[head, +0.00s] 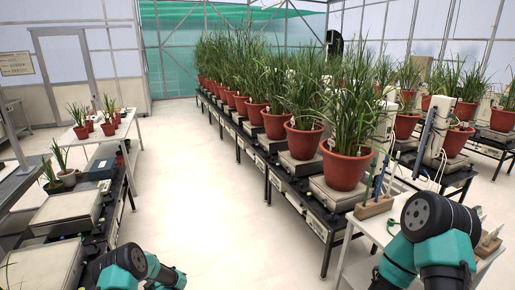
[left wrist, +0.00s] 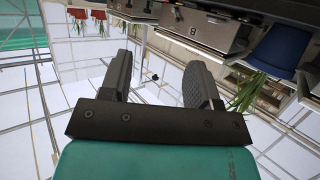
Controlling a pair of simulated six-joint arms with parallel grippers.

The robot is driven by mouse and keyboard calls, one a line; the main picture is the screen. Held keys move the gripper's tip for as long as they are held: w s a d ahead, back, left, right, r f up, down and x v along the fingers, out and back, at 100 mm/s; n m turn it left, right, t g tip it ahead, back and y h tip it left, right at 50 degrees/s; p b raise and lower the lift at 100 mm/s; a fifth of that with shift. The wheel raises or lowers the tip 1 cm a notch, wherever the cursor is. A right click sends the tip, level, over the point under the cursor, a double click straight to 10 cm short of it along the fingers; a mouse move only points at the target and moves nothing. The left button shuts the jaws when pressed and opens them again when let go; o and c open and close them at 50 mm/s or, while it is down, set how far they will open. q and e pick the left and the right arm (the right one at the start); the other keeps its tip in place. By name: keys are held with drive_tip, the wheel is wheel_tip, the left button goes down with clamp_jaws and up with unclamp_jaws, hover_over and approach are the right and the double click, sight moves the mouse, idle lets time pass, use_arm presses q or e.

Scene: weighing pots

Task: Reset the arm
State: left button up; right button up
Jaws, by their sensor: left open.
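My left gripper (left wrist: 162,80) shows in the left wrist view with its two dark fingers spread apart and nothing between them. In the head view only teal and black links of my left arm show at the bottom left edge; the gripper itself is out of that picture. My right arm's teal and black links show at the bottom right of the head view, beside a white table (head: 400,212). My right gripper does not show.
Potted plants (head: 346,167) on scales line the benches at centre and right. A bench with a scale (head: 66,212) and small pots stands at left. The pale floor aisle (head: 200,190) between is clear. The left wrist view is upside down, with a blue pot (left wrist: 276,48) at upper right.

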use_arm(q)
drive_tip(key=s+d+r+m+h, duration=0.1)
drive_tip(key=s+d+m+h, duration=0.4)
drive_tip(key=d, duration=0.5)
drive_tip(key=s+d+r+m+h, duration=0.1)
drive_tip(key=s+d+m+h, duration=0.1)
drive_tip(key=s+d+h, duration=0.65)
drive_tip(key=s+d+r+m+g+h, duration=0.1)
drive_tip(key=s+d+r+m+g, duration=0.1)
drive_tip(key=s+d, duration=0.3)
drive_tip(key=s+d+r+m+g+h, duration=0.2)
drive_tip(key=s+d+r, duration=0.3)
drive_tip(key=s, duration=0.7)
drive_tip(key=shift+s+d+g, duration=0.35)
drive_tip(key=shift+d+g, duration=0.05)
drive_tip(key=shift+g, duration=0.4)
